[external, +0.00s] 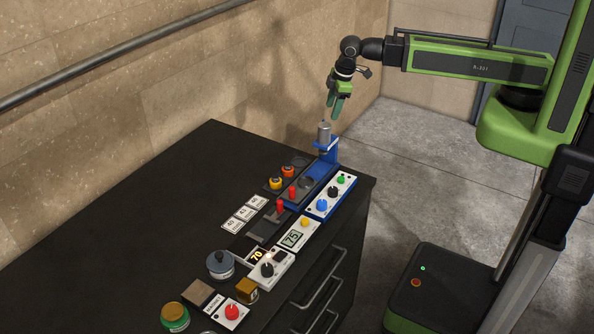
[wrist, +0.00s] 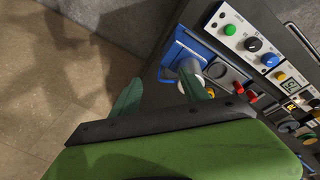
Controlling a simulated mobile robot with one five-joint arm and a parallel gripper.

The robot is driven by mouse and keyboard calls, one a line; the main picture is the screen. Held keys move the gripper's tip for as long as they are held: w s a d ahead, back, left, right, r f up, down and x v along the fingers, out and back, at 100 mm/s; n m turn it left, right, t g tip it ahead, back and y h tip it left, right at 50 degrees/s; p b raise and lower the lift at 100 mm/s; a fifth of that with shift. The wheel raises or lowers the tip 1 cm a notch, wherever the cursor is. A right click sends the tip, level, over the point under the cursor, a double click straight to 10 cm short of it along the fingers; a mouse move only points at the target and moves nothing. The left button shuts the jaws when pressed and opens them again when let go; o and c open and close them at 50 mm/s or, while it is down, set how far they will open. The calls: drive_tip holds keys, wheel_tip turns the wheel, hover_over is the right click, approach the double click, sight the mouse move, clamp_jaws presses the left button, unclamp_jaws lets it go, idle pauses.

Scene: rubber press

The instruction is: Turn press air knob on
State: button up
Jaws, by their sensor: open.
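The blue press (external: 322,168) stands at the right back of the dark bench, with a grey metal cylinder (external: 324,134) on top. No label tells me which one is the air knob. My gripper (external: 336,110) is open and empty, fingers down, above and slightly behind the press cylinder. In the wrist view, my green fingers (wrist: 160,90) are apart. The panel (wrist: 242,44) shows beyond them at upper right.
Red-handled levers (external: 281,206) and orange and yellow knobs (external: 288,171) sit near the press. White cards, displays (external: 293,238), a lidded pot (external: 221,265) and a red-knob box (external: 232,313) are nearer. A wall is behind; the air above the bench is free.

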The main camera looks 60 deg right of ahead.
drive_tip(key=shift+n, duration=0.9)
drive_tip(key=a, duration=0.3)
drive_tip(key=a+b, duration=0.1)
drive_tip(key=a, duration=0.1)
drive_tip(key=shift+a+r, duration=0.15)
drive_tip(key=shift+r, duration=0.2)
drive_tip(key=s+a+n+g, duration=0.2)
drive_tip(key=s+a+n, duration=0.15)
drive_tip(key=a, duration=0.75)
drive_tip(key=n+g, duration=0.1)
drive_tip(key=n, duration=0.5)
hover_over(322, 202)
drive_tip(key=w, duration=0.1)
drive_tip(key=f+b, duration=1.8)
drive_tip(key=shift+s+f, duration=0.25)
drive_tip(key=shift+s, duration=0.15)
drive_tip(key=shift+r, duration=0.1)
clamp_jaws()
